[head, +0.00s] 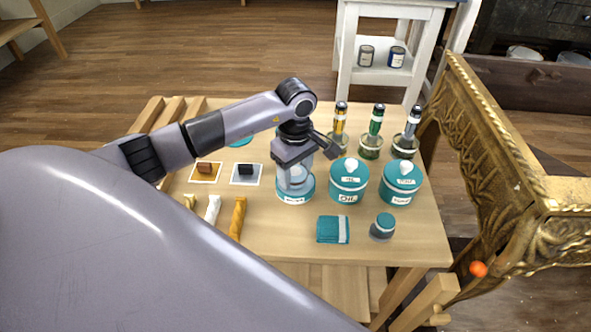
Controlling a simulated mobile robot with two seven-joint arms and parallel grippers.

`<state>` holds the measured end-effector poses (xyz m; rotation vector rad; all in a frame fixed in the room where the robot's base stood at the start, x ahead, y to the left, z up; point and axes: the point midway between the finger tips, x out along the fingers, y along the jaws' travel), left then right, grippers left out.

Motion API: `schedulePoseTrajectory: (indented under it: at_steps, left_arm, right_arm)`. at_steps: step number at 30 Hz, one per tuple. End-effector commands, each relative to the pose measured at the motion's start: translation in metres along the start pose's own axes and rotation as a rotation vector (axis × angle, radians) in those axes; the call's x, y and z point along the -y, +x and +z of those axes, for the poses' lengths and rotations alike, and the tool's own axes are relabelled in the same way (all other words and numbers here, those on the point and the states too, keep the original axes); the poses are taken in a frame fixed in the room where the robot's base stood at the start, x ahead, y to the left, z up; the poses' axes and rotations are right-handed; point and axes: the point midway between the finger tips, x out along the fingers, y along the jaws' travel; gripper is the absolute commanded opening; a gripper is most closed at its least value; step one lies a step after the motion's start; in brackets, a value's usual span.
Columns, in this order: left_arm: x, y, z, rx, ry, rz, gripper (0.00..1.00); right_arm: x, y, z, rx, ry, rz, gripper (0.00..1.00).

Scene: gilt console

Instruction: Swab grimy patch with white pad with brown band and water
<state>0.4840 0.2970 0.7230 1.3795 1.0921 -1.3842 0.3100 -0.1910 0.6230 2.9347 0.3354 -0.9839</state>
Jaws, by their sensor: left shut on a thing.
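My left gripper (325,148) is shut, above a glass jar with a teal base and a white label (295,193). The label probably reads water, but it is too small to be sure. What the gripper holds is mostly hidden by its fingers. A pale end (298,174) shows below it, at or inside the jar, and seems to be the white pad; no brown band shows. The gilt console (499,160) stands at the right. I cannot make out a grimy patch on it. My right gripper is not in view.
Several handled tools in glass holders (371,146) stand behind. An orange ball-like spot (478,268) shows by the console.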

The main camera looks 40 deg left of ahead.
Motion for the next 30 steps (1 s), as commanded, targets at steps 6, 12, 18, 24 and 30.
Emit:
schedulePoseTrajectory:
  at_steps: [6, 12, 18, 24, 30]
  left_arm:
    - [-0.001, -0.023, -0.001, -0.002, -0.001, 0.004, 0.31]
    - [-0.001, -0.039, -0.001, -0.001, -0.001, 0.004, 0.31]
    - [-0.001, -0.055, -0.001, -0.001, 0.000, 0.005, 0.31]
    - [-0.001, -0.067, -0.001, -0.001, -0.001, 0.004, 0.31]
    - [-0.001, -0.067, -0.001, -0.001, -0.001, 0.004, 0.31]
  right_arm:
    - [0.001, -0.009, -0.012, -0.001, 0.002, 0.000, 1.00]
    - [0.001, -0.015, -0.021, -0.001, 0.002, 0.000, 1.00]
    - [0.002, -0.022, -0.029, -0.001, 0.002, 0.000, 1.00]
    - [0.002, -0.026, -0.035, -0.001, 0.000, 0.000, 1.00]
    - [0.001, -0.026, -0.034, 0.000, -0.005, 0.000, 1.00]
